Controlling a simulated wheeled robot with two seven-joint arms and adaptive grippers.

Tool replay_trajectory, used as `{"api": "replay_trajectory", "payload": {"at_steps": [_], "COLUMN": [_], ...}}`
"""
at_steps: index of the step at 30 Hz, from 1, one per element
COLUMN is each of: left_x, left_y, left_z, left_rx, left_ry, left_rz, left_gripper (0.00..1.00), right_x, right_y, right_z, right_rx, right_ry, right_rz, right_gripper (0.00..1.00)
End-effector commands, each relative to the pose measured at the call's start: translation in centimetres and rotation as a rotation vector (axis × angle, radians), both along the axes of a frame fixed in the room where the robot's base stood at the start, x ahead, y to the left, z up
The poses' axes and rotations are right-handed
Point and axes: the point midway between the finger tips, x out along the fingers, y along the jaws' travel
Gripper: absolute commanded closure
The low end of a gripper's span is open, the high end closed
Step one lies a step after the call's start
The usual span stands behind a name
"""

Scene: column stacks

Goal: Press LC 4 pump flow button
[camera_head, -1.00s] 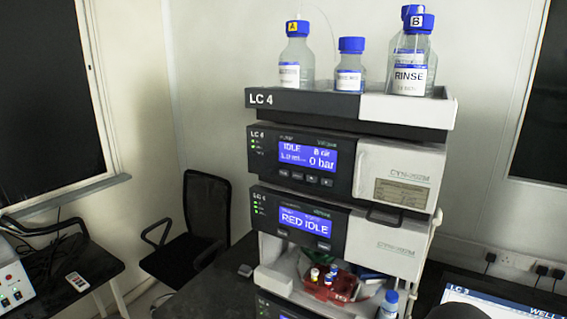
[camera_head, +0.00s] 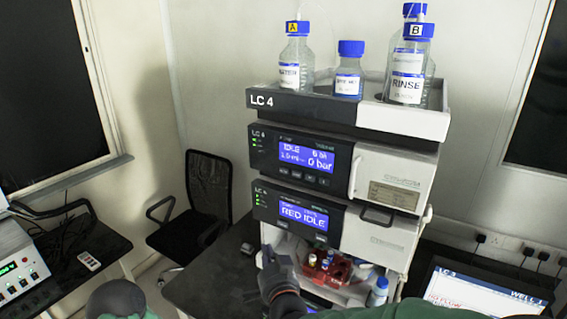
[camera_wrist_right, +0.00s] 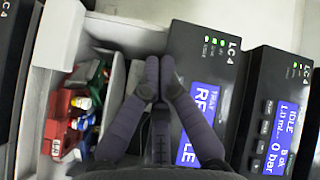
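The LC 4 stack's pump unit (camera_head: 262,148) has a blue screen reading IDLE and 0 bar. A row of small buttons (camera_head: 303,176) lies below that screen; their labels are too small to read surely. The same row shows in the right wrist view (camera_wrist_right: 262,137), right of the gripper. My right gripper (camera_head: 267,252) is below and left of the pump, near the lower left of the RED IDLE unit (camera_head: 264,203). In the wrist view its fingertips (camera_wrist_right: 160,66) are together, with nothing between them. My left gripper is out of view.
Bottles (camera_head: 297,57) stand in the top tray (camera_head: 300,104). Below the RED IDLE unit is an open bay with a red vial rack (camera_head: 338,272) and a blue-capped bottle (camera_head: 378,291).

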Motion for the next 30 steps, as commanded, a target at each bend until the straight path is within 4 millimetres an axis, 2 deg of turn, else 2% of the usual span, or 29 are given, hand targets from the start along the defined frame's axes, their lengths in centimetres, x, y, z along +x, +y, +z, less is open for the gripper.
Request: {"api": "replay_trajectory", "payload": {"at_steps": [1,6,9,12,15,18,30], "left_x": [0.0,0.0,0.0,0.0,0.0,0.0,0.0], "left_y": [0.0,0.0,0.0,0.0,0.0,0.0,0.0], "left_z": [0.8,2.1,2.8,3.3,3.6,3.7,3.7], "left_rx": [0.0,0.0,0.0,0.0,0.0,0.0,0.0], "left_ry": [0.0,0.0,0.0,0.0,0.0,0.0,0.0], "left_rz": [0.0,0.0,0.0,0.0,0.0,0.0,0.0], "left_gripper": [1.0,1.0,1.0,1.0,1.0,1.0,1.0], "right_x": [-0.4,-1.7,-2.6,-3.4,-4.0,-4.4,-4.5], "right_y": [0.5,1.3,1.6,1.8,1.8,1.9,1.9], "right_z": [2.7,9.6,13.1,15.8,17.6,18.6,18.8], "right_rx": [0.027,0.124,0.178,0.222,0.254,0.271,0.279], "right_ry": [-0.033,-0.128,-0.175,-0.209,-0.234,-0.246,-0.251], "right_rz": [0.0,-0.008,-0.011,-0.013,-0.016,-0.016,-0.017], "right_gripper": [1.0,1.0,1.0,1.0,1.0,1.0,1.0]}}
